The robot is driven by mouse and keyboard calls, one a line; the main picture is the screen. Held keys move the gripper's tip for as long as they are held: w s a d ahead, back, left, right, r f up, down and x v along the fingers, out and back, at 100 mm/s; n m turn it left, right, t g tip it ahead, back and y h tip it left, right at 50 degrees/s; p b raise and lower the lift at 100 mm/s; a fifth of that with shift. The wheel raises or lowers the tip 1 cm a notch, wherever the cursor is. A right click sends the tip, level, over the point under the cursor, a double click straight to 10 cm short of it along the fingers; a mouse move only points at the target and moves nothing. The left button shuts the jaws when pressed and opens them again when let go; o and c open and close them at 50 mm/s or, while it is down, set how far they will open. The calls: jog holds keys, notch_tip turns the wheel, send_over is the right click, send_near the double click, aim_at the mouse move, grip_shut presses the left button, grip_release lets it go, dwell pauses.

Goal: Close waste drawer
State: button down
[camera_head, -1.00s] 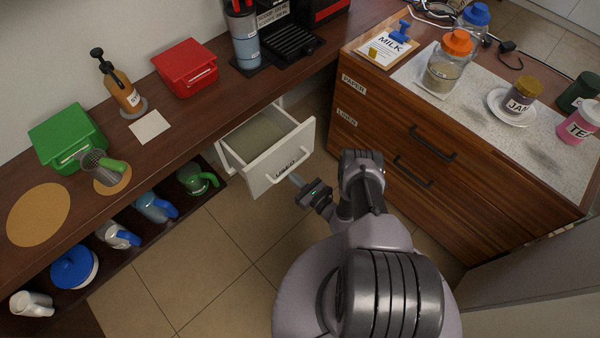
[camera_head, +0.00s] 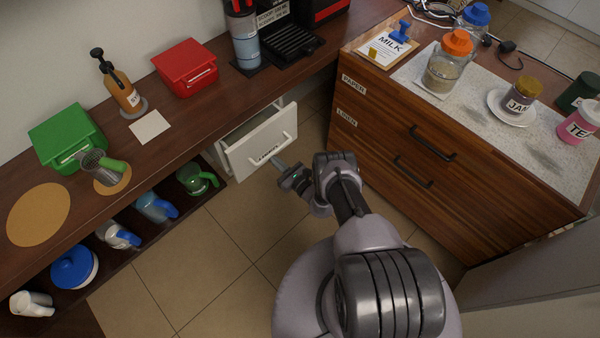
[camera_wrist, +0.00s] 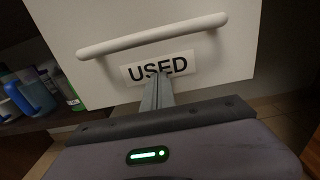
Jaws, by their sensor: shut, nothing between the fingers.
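The waste drawer (camera_head: 262,145) is white, with a bar handle and a label, and sits under the dark counter, partly open. In the wrist view its white front (camera_wrist: 150,45) fills the top, with the handle above a label reading "USED". My gripper (camera_head: 278,165) is in front of the drawer, below the label. In the wrist view the fingers (camera_wrist: 158,92) are together, with nothing between them, and their tips reach the drawer front at the label's lower edge. Whether they press on it is hard to tell.
Right of the drawer stands a wooden cabinet (camera_head: 440,185) with dark handles, topped by jars. On the left, mugs (camera_head: 155,207) sit on a low shelf below the counter (camera_head: 190,115). The tiled floor (camera_head: 215,240) is clear.

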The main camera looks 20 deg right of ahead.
jog(key=x, duration=0.2)
jog(key=shift+w+a, duration=0.1)
jog(key=shift+w, duration=0.3)
